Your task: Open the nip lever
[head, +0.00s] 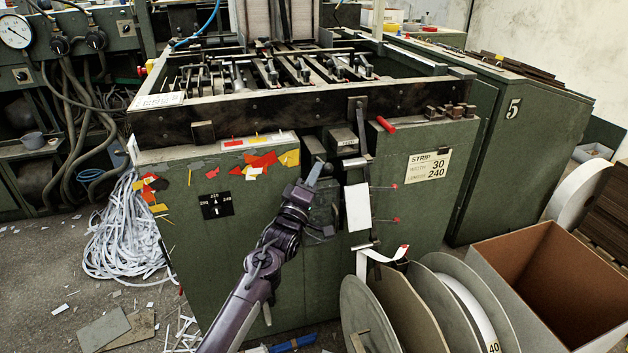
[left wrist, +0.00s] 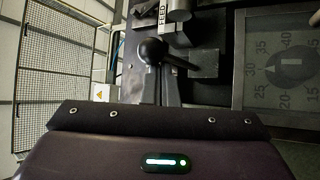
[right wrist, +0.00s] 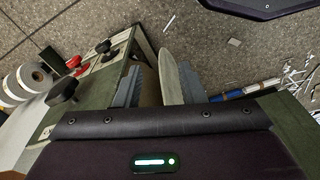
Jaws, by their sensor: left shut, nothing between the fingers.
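A lever with a black ball knob (head: 327,168), which I take as the nip lever, is on the green machine's front, just right of my left gripper (head: 314,173). In the left wrist view, the knob (left wrist: 152,49) is straight beyond my left fingers, under a block with a FEED label (left wrist: 162,16). My left gripper is shut and empty; whether it touches the lever I cannot tell. My right gripper (right wrist: 163,88) shows only in the right wrist view, with its fingers apart. A pale disc edge (right wrist: 174,75) shows between them; its distance is unclear.
A red handle (head: 386,124) sticks out right of the lever. Reels (head: 370,318) and an open cardboard box (head: 548,285) stand at front right. A dial (left wrist: 292,65) is right of the knob in the left wrist view.

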